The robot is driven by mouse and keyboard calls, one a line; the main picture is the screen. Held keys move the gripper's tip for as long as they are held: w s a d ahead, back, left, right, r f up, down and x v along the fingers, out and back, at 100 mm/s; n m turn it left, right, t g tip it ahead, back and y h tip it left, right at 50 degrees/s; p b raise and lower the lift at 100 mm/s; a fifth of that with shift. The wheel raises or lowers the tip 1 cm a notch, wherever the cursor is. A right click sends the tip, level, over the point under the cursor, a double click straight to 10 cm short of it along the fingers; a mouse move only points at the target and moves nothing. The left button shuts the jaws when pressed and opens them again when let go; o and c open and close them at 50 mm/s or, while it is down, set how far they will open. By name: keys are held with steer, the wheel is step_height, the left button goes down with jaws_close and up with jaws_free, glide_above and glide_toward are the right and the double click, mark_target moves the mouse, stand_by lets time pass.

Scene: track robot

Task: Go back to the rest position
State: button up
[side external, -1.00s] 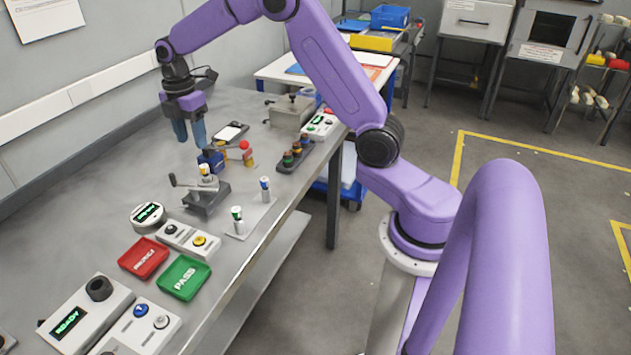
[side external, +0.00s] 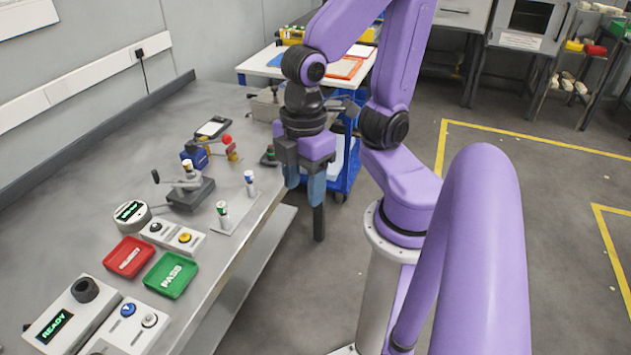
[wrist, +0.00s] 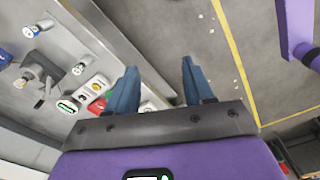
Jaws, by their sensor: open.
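My gripper (side external: 304,188) has blue fingers pointing down and is off the front edge of the metal bench, close to my arm's base. In the wrist view my gripper (wrist: 158,80) shows its two blue fingers well apart with nothing between them. The floor and the bench's front edge lie below it.
The bench (side external: 105,190) carries a red tray (side external: 129,257), a green PASS tray (side external: 170,276), a lever fixture (side external: 190,190), two small cylinders on a plate (side external: 238,212) and button boxes. A blue cart (side external: 345,165) stands behind my gripper. The floor (side external: 560,240) at right is clear.

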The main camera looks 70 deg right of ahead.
steer(key=shift+s+d+f, duration=0.15)
steer(key=shift+s+d, duration=0.1)
steer(key=shift+s, duration=0.25)
steer(key=shift+s+d+f, duration=0.1)
steer(key=shift+s+d, duration=0.1)
steer(key=shift+s, duration=0.25)
